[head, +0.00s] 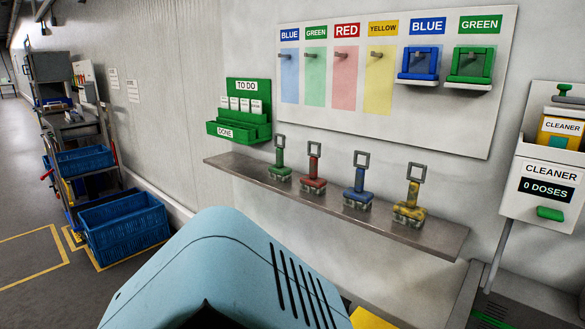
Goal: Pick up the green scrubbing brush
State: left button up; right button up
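The green scrubbing brush (280,163) stands upright at the left end of the row on a grey wall shelf (440,234). It has a green handle with a square metal loop on top, and its bristles rest on the shelf. A red brush (313,170), a blue brush (358,188) and a yellow brush (411,203) stand to its right, each apart from the others. Neither of my grippers shows in the head view.
A wall board (440,120) with colour-marked pegs and two hanging dustpans is above the shelf. A green to-do rack (249,85) hangs left of it. A cleaner dispenser (540,190) is at the right. Blue crates (125,225) and a cart stand at the left beside open floor.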

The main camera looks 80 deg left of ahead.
aim_at(278, 172)
jog(key=k+j, duration=0.15)
jog(key=j, duration=0.25)
jog(key=k+j, duration=0.15)
jog(key=j, duration=0.3)
jog(key=k+j, duration=0.1)
jog(key=j, duration=0.3)
jog(key=k+j, duration=0.15)
jog(key=j, duration=0.25)
jog(key=k+j, duration=0.15)
jog(key=j, duration=0.3)
jog(key=k+j, duration=0.15)
jog(key=j, duration=0.25)
jog(key=k+j, duration=0.1)
jog(key=j, duration=0.3)
jog(key=k+j, duration=0.15)
jog(key=j, duration=0.3)
